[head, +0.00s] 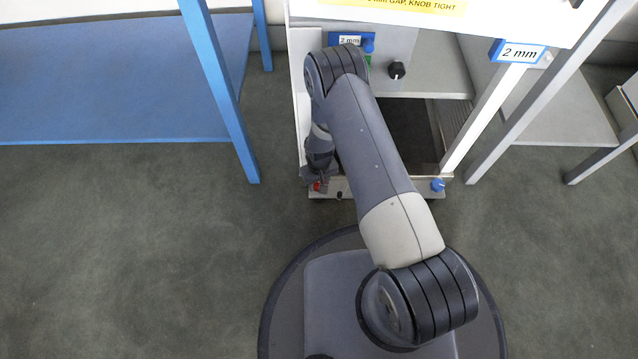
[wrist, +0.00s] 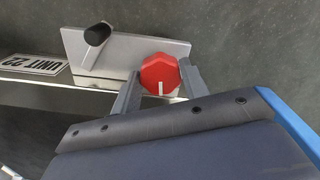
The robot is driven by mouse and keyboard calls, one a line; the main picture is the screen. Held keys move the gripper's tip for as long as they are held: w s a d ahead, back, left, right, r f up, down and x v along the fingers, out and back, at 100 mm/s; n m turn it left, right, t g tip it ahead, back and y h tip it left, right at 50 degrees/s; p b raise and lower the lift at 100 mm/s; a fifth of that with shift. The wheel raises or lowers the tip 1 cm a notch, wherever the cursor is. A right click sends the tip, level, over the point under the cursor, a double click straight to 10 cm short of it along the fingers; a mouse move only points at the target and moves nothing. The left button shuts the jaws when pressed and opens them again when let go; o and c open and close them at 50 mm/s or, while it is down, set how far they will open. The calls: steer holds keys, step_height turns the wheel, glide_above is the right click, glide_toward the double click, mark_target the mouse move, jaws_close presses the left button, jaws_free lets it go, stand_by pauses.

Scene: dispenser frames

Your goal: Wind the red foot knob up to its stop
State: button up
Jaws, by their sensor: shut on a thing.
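The red foot knob (wrist: 160,74) is an eight-sided red knob with a white line on its face, the line pointing down in the wrist view. My gripper (wrist: 162,84) has one finger on each side of the knob and is shut on it. In the head view only a small bit of the red knob (head: 317,186) shows at the frame's lower left corner, below my gripper (head: 318,176). My arm and gripper hide most of it there. The knob's stem and its stop are not visible.
A black knob (wrist: 97,34) sticks out of the metal plate (wrist: 125,50) beside the red knob. A "UNIT 22" plate (wrist: 35,64) lies left of it. A blue knob (head: 438,185) sits at the frame's lower right corner. A blue table (head: 120,80) stands left; floor between is clear.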

steer(key=n+b, duration=0.1)
steer(key=n, duration=0.5)
steer(key=shift+n, duration=0.3)
stand_by(0.4)
steer(key=o, duration=1)
steer(key=shift+w, duration=0.1)
